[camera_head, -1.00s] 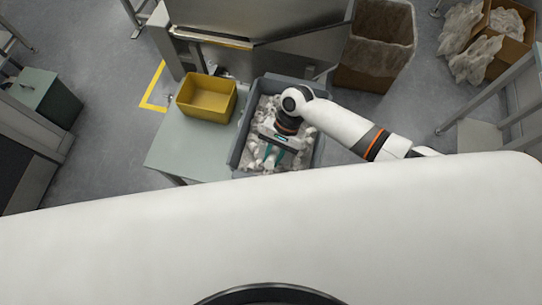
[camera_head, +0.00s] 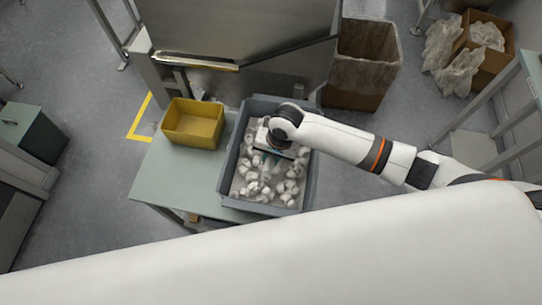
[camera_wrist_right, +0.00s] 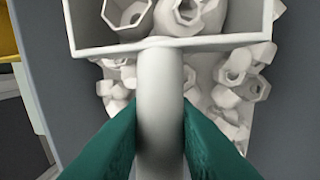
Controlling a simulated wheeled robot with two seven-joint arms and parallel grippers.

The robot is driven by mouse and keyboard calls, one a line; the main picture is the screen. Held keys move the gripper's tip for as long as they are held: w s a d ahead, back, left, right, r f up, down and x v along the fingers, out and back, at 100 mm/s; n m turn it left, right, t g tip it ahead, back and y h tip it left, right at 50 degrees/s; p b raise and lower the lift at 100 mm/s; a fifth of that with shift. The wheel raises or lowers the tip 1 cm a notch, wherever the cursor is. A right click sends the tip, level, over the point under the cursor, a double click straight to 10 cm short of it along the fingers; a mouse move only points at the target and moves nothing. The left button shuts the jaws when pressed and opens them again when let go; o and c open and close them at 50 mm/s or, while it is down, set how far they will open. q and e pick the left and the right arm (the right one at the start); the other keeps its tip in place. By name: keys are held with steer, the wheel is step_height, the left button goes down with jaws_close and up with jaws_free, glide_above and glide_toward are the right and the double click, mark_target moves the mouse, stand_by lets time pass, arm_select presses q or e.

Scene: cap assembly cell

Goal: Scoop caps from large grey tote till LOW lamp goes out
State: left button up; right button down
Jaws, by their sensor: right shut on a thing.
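The large grey tote (camera_head: 311,182) stands at the right side of a bench, with many loose white caps (camera_head: 288,188) in it. My right gripper (camera_head: 272,156) is over the tote, in its back half. In the right wrist view its green fingers (camera_wrist_right: 160,125) are shut on the upright pale handle of a scoop (camera_wrist_right: 160,95). The scoop's tray holds several large-looking white caps (camera_wrist_right: 190,14); more caps lie below and around it. Whether the scoop touches the caps beneath, I cannot tell. My left gripper is not in view. No LOW lamp can be made out.
A yellow bin (camera_head: 190,137) stands on the bench (camera_head: 160,180), left of the tote. A steel machine (camera_head: 240,30) is close behind. A tall brown bin (camera_head: 355,92) stands behind right, and a cardboard box (camera_head: 502,58) with plastic bags lies farther right.

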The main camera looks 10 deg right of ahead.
mark_target(268, 159)
steer(key=shift+t+h, duration=0.3)
steer(key=shift+t, duration=0.4)
steer(key=r+p, duration=0.1)
steer(key=s+r+p, duration=0.1)
steer(key=r+p, duration=0.1)
steer(key=s+a+r+p, duration=0.1)
steer(key=p, duration=0.1)
steer(key=shift+r, duration=0.3)
steer(key=s+r, duration=0.1)
steer(key=r, duration=0.1)
steer(key=s+a+r, duration=0.1)
steer(key=r, duration=0.1)
steer(key=shift+s+r, duration=0.1)
steer(key=shift+s, duration=0.2)
steer(key=shift+s+a+r, duration=0.2)
steer(key=shift+s+r, duration=0.25)
steer(key=shift+r, duration=0.25)
